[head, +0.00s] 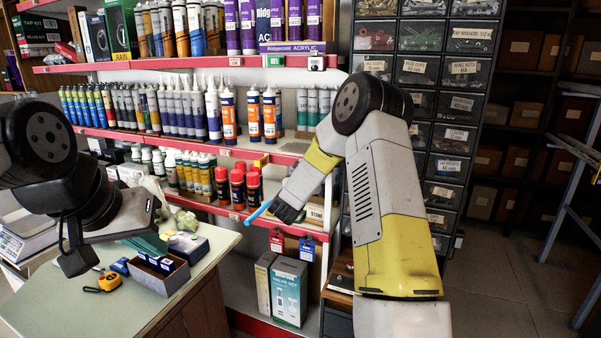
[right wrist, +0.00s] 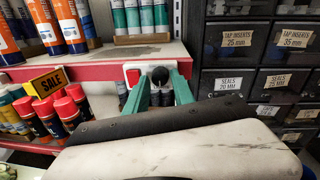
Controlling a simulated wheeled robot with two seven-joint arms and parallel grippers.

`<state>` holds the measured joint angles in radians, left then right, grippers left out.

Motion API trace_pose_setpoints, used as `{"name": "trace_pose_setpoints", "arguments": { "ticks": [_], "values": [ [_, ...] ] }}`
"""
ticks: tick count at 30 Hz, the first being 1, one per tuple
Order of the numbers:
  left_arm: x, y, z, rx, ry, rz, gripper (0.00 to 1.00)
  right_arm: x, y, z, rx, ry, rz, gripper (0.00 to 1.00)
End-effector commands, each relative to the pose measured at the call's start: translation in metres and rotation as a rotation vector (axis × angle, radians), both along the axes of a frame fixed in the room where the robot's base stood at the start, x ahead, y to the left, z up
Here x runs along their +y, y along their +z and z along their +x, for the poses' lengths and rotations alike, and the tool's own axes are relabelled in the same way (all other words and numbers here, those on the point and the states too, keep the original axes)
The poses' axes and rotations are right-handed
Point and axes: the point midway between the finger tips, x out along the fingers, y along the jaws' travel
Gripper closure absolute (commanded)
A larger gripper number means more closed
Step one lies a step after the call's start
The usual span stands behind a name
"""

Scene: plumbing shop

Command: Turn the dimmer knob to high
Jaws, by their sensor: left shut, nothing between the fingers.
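The dimmer knob (right wrist: 160,76) is black and round, on a white plate with a red square at its left. The plate is on the front of a shelf. In the right wrist view my right gripper (right wrist: 161,88) has its two green fingers apart, one at each side of the knob. I see no clear contact, and the knob's setting is not readable. In the head view the plate is hidden, apparently behind my right arm. My left gripper (head: 77,262) is shut and empty at the left, above the counter and away from the shelf.
Red-capped cans (head: 237,187) and a yellow sale tag (right wrist: 47,82) are left of the knob. Teal cartridges (right wrist: 140,15) stand above it. Labelled drawers (right wrist: 238,40) are at the right. The green-topped counter (head: 110,308) holds a tape measure (head: 108,282) and an open box (head: 160,275).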

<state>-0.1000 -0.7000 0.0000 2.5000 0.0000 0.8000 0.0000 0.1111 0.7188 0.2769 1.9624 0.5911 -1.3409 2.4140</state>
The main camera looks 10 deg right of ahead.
Motion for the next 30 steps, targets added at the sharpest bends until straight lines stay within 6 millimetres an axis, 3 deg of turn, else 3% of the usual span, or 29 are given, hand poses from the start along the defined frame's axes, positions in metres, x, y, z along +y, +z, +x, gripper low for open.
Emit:
{"name": "trace_pose_setpoints", "arguments": {
  "ticks": [11, 22, 30],
  "values": [
    [0.000, 0.000, 0.000, 0.000, 0.000, 0.000, 1.00, 0.002, 0.002, -0.004, -0.004, 0.000, -0.001, 0.68],
    [0.000, 0.000, 0.000, 0.000, 0.000, 0.000, 1.00, 0.031, 0.001, -0.055, -0.002, 0.001, -0.001, 0.68],
    [0.000, 0.000, 0.000, 0.000, 0.000, 0.000, 1.00, 0.038, 0.001, -0.068, -0.002, -0.001, 0.000, 0.68]
  ]
}}
